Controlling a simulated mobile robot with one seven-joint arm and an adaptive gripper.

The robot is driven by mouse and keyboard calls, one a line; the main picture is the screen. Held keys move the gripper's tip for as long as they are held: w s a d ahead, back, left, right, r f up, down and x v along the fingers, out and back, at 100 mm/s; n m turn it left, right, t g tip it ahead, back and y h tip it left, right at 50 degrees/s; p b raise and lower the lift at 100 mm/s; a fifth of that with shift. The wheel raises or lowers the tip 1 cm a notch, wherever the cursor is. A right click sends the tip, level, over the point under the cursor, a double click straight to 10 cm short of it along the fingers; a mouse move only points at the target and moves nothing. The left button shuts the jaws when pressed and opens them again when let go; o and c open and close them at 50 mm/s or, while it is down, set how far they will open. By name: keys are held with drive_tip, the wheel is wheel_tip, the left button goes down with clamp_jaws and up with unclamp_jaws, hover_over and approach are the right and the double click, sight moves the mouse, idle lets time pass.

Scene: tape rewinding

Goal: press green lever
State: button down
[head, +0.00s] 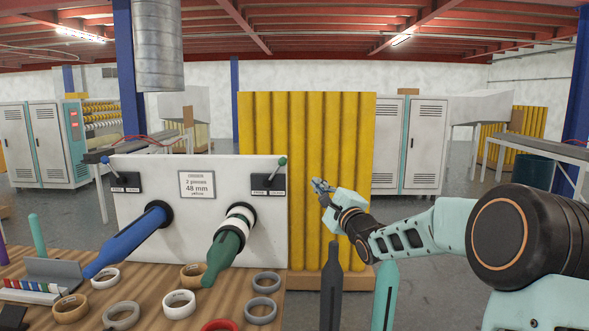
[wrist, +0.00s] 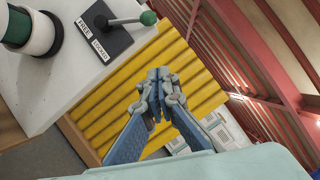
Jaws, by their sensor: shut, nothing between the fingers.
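The green lever (head: 282,161) sits on a black plate at the upper right of the white machine panel, its rod slanting up to a green knob. In the wrist view the green knob (wrist: 148,18) is at the top, beside a black plate with "FREE" and "LOCKED" labels. My gripper (head: 318,184) is shut and empty, to the right of the lever and slightly lower in the head view.
A second lever with a blue knob (head: 104,160) is at the panel's upper left. Blue (head: 128,241) and green (head: 225,251) spindles jut out from the white panel (head: 145,190). Several tape rolls lie on the wooden table (head: 185,262). Yellow ribbed panels (head: 305,130) stand behind my gripper.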

sight(276, 170)
drive_tip(key=w+a+r, duration=0.3)
drive_tip(key=w+a, duration=0.4)
drive_tip(key=shift+w, duration=0.2)
drive_tip(key=shift+a+r, duration=0.1)
drive_tip(key=shift+r, duration=0.05)
idle(0.5)
